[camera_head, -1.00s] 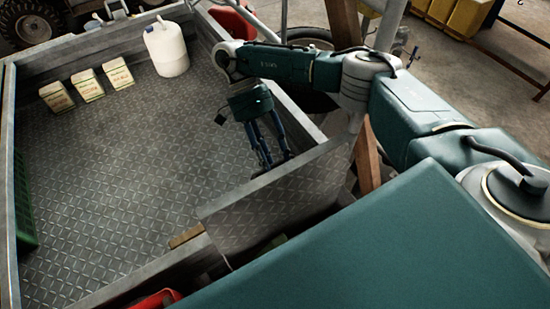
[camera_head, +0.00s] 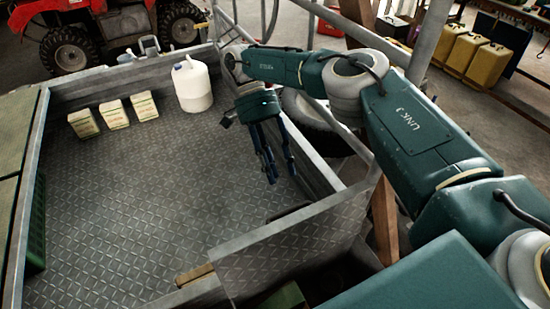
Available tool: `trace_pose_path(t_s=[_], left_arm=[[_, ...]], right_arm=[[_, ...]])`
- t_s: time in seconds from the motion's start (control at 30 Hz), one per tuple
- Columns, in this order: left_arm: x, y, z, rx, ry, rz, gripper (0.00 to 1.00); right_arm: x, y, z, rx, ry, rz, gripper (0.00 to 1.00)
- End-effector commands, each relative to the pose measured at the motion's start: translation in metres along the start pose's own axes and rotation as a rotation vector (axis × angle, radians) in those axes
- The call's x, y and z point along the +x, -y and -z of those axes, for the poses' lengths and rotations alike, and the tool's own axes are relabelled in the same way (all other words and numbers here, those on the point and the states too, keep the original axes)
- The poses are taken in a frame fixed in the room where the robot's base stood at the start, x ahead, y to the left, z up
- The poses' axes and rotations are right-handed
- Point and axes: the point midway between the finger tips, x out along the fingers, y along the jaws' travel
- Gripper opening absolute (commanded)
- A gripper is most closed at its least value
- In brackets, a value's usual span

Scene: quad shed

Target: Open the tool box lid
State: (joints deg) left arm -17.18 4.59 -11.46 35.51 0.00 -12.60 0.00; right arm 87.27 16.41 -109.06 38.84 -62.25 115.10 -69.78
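The tool box lid (camera_head: 300,241) is a grey diamond-plate panel at the bottom centre of the head view. It stands raised at a steep tilt, with a dark gap below it. Part of a green item (camera_head: 281,300) shows in that gap. My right gripper (camera_head: 280,177) hangs fingers down above and beyond the lid, inside the trailer bed. Its blue fingers are apart and nothing shows between them. It looks clear of the lid. My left gripper is out of view. The rest of the tool box is hidden by my own body and the frame's edge.
The trailer bed (camera_head: 130,200) has low metal walls and a mostly bare floor. Several pale boxes (camera_head: 114,114) and a white jug (camera_head: 192,84) stand at its back. A wooden block (camera_head: 195,275) lies by the lid. A red quad (camera_head: 70,40) stands beyond.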

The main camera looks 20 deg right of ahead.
Motion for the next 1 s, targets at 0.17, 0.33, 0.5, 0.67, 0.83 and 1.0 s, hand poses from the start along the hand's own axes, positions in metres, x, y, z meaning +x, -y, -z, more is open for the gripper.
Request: trace_pose_path(t_s=[0.17, 0.33, 0.5, 0.67, 0.83, 1.0], left_arm=[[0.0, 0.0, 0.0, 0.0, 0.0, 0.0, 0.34], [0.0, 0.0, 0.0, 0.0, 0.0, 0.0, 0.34], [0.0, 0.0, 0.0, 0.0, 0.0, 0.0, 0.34], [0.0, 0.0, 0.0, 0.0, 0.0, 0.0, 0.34], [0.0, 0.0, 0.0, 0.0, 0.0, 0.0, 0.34], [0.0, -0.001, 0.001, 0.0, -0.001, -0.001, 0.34]], right_arm=[[-0.012, -0.001, 0.0, 0.002, -0.002, -0.001, 0.37], [-0.021, -0.001, 0.0, 0.001, -0.001, 0.006, 0.37], [-0.023, -0.001, 0.001, 0.0, 0.001, 0.008, 0.37], [-0.023, -0.001, 0.001, 0.0, 0.001, 0.008, 0.37], [-0.023, -0.001, 0.001, 0.0, 0.0, 0.007, 0.37], [-0.023, -0.001, 0.001, 0.0, 0.0, 0.007, 0.37]])
